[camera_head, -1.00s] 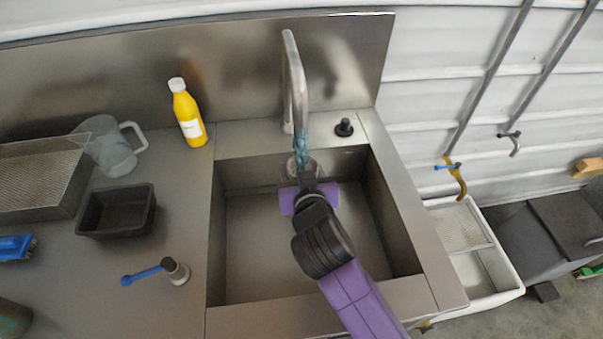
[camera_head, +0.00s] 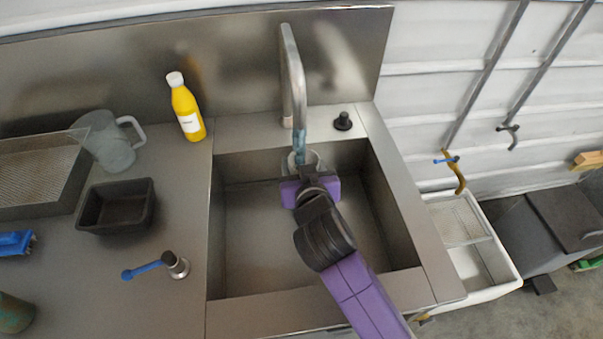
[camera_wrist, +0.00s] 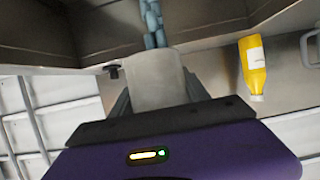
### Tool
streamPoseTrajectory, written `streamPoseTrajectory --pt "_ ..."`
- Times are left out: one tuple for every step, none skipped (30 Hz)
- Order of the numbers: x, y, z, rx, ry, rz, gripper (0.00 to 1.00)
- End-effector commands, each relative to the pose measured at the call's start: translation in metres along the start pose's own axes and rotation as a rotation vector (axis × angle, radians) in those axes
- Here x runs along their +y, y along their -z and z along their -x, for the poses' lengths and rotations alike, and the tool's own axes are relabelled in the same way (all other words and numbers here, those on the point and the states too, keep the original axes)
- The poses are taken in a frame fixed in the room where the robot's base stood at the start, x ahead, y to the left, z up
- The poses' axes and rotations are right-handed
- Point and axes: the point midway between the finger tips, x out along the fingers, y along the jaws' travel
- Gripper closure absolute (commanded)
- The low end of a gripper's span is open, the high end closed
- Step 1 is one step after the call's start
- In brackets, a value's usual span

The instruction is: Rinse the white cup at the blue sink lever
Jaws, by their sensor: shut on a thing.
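The white cup shows greyish in the wrist view (camera_wrist: 156,79), between the two dark fingers of my gripper. My gripper (camera_head: 307,172) is shut on it at the back of the sink basin, under the spout. In the head view only the cup's upper part (camera_head: 311,157) shows; my gripper hides the rest. A bluish water stream (camera_head: 299,140) falls from the steel faucet (camera_head: 297,80) to the cup; the wrist view also shows the stream (camera_wrist: 152,22) meeting the cup. The blue sink lever (camera_head: 142,271) sticks out left from its steel post on the counter, left of the basin.
The sink basin (camera_head: 245,245) is otherwise empty. A yellow bottle (camera_head: 187,110), a clear pitcher (camera_head: 112,148), a black tray (camera_head: 115,210) and a blue brush (camera_head: 15,243) are on the left counter. A black knob (camera_head: 343,122) stands right of the faucet.

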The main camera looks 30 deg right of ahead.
Motion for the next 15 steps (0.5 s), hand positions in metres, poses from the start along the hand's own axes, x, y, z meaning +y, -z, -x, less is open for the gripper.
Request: streamPoseTrajectory --pt "-0.0021 -0.0001 -0.0001 0.001 0.000 0.000 0.87" --pt "-0.0029 0.0000 -0.0001 0.001 0.000 0.000 0.87" --pt "-0.0037 0.0000 -0.0001 0.001 -0.001 0.001 0.87" --pt "-0.0042 0.0001 0.0000 0.001 -0.001 0.001 0.87" --pt "-0.0045 0.0002 0.0000 0.001 -0.001 0.001 0.87" --pt "-0.0047 0.0002 0.0000 0.001 -0.001 0.001 0.87" --pt "-0.0047 0.0003 0.0001 0.001 -0.001 0.001 0.87" --pt "-0.0047 0.0003 0.0001 0.001 -0.001 0.001 0.87" --pt "-0.0047 0.0003 0.0001 0.001 -0.001 0.001 0.87" --pt "-0.0047 0.0002 0.0003 0.001 -0.001 0.001 0.87" --pt "-0.0047 0.0000 0.0007 0.000 -0.001 0.001 0.87" --pt "-0.0047 -0.0006 0.0018 0.000 -0.001 0.001 0.87" --pt "-0.0047 -0.0013 0.0030 0.000 -0.001 0.002 0.87" --pt "-0.0047 -0.0021 0.0046 0.000 -0.001 0.002 0.87" --pt "-0.0048 -0.0031 0.0072 0.000 0.000 0.002 0.87"
